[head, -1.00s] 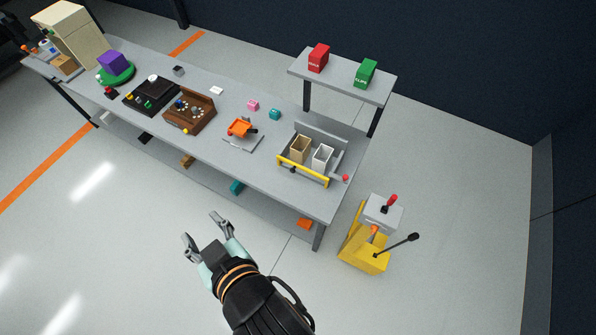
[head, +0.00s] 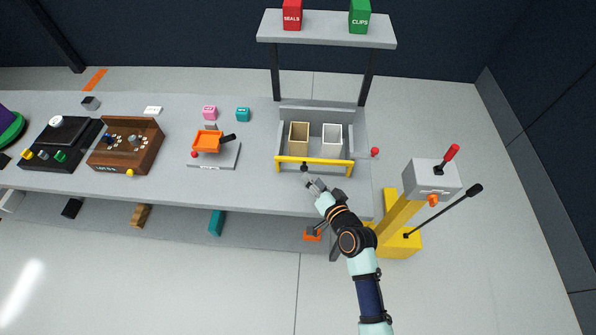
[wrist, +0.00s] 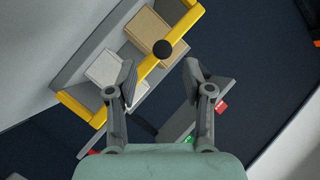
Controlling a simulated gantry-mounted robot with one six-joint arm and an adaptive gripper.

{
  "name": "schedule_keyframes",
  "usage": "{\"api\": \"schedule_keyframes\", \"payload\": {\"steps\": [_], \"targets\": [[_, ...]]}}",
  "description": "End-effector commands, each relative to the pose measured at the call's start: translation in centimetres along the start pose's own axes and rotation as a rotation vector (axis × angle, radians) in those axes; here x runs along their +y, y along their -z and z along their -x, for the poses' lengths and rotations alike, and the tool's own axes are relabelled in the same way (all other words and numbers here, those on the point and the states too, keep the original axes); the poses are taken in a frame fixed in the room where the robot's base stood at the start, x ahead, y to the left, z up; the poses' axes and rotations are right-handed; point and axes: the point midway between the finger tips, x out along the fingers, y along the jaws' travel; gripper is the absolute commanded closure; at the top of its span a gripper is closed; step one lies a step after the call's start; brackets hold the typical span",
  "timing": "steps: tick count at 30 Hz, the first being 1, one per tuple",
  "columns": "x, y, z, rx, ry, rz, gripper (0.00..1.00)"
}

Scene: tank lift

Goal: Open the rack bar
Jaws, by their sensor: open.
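The yellow rack bar (head: 325,160) runs across the front of a grey rack (head: 316,104) on the bench, in front of a tan bin (head: 299,137) and a white bin (head: 332,139). A black knob (head: 304,167) sits on the bar, left of its middle. My gripper (head: 315,185) is just in front of and slightly right of the knob. In the wrist view the bar (wrist: 182,29) runs diagonally, and the knob (wrist: 164,49) shows just beyond my open, empty fingers (wrist: 161,76). I cannot tell whether they touch it.
A red ball (head: 375,152) sticks out right of the rack. A yellow pedestal (head: 400,243) with levers stands right of my arm. A raised shelf (head: 327,30) holds a red box (head: 292,15) and a green box (head: 359,16). An orange tray device (head: 208,141) is left.

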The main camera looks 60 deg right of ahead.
Motion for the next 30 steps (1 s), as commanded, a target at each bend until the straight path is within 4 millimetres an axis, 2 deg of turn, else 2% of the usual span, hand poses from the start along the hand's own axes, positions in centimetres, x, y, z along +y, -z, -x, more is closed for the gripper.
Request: {"api": "schedule_keyframes", "payload": {"steps": [6, 9, 13, 20, 30], "targets": [[-0.1, -0.1, -4.2, -0.001, 0.003, 0.003, 0.49], [-0.1, -0.1, -5.7, -0.002, 0.002, 0.003, 0.49], [-0.1, -0.1, -6.7, -0.001, 0.002, 0.003, 0.49], [-0.2, 0.0, -6.8, -0.001, 0.002, 0.004, 0.49], [-0.2, 0.0, -6.8, -0.001, 0.002, 0.004, 1.0]]}}
